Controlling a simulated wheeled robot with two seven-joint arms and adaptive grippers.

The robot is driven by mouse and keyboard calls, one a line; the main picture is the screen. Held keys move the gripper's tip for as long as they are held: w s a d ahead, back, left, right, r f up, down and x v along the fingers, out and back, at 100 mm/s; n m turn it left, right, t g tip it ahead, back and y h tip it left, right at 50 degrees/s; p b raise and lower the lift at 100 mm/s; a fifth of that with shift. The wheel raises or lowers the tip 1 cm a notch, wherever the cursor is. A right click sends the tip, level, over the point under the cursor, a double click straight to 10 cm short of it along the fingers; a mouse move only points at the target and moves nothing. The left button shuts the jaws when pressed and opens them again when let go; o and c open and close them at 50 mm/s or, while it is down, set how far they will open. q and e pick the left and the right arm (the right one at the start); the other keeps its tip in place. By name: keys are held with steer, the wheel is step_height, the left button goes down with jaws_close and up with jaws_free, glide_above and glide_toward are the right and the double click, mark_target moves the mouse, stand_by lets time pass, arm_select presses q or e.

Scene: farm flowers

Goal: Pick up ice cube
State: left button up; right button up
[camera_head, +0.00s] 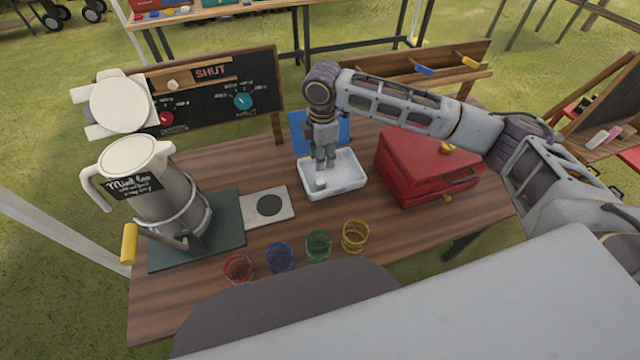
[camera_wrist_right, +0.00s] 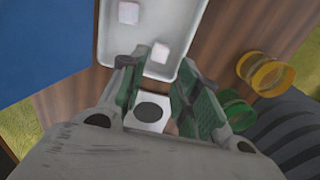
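A shallow white tray (camera_head: 345,181) stands on the wooden table and also shows in the right wrist view (camera_wrist_right: 188,25). A small pale ice cube (camera_head: 320,184) lies in its near left part. The right wrist view shows two pale cubes in the tray, one ice cube (camera_wrist_right: 160,52) close to the fingertips and another ice cube (camera_wrist_right: 128,12) farther up. My right gripper (camera_head: 326,164) points down over the tray. Its green fingers (camera_wrist_right: 163,64) are apart with nothing held between them. Whether the fingertips touch the tray floor is unclear. My left gripper is not in view.
A red box (camera_head: 425,165) stands right of the tray. A blue mat (camera_head: 318,132) lies behind it. A white pitcher (camera_head: 145,185) stands left, beside a square plate with a dark disc (camera_head: 269,205). Several coloured glasses, including a yellow one (camera_head: 354,237), stand along the near edge.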

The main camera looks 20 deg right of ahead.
glide_above(322, 181)
steer(key=shift+w+f, duration=0.2)
steer(key=shift+f, duration=2.75)
steer(key=shift+s+f, duration=0.15)
steer(key=shift+f, duration=2.45)
steer(key=c, duration=0.5)
